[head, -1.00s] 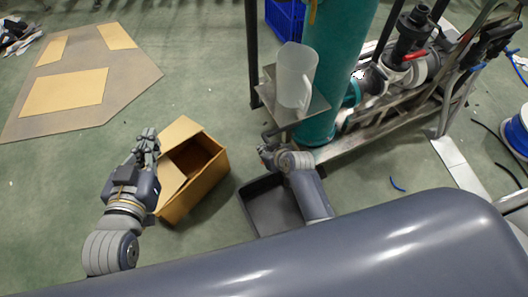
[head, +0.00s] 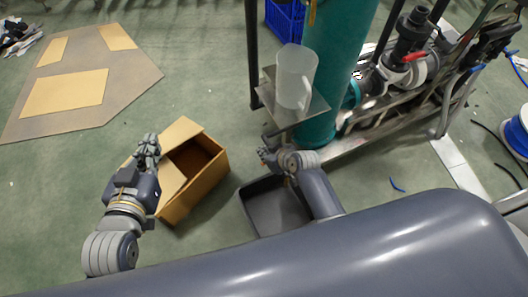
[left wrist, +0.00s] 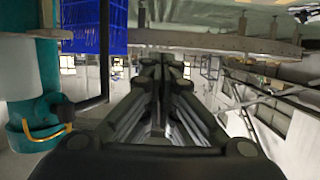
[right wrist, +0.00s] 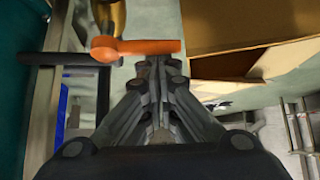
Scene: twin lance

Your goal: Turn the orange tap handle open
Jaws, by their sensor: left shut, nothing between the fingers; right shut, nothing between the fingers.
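The orange tap handle (right wrist: 140,48) shows in the right wrist view as a flat lever lying across the picture, joined at its left end to a brass body (right wrist: 110,14). My right gripper (right wrist: 158,65) is shut and empty, with its fingertips just below the lever's right part; I cannot tell whether they touch it. In the head view my right gripper (head: 266,156) is beside the small metal shelf, and the lever cannot be made out there. My left gripper (head: 150,142) is shut and empty above the open cardboard box; it also shows in the left wrist view (left wrist: 161,62).
A translucent jug (head: 294,78) stands on the metal shelf (head: 316,110) by a teal column (head: 338,60). A dark tray (head: 254,212) lies on the floor below my right arm. The cardboard box (head: 196,190) is left of the tray. Pipework fills the right.

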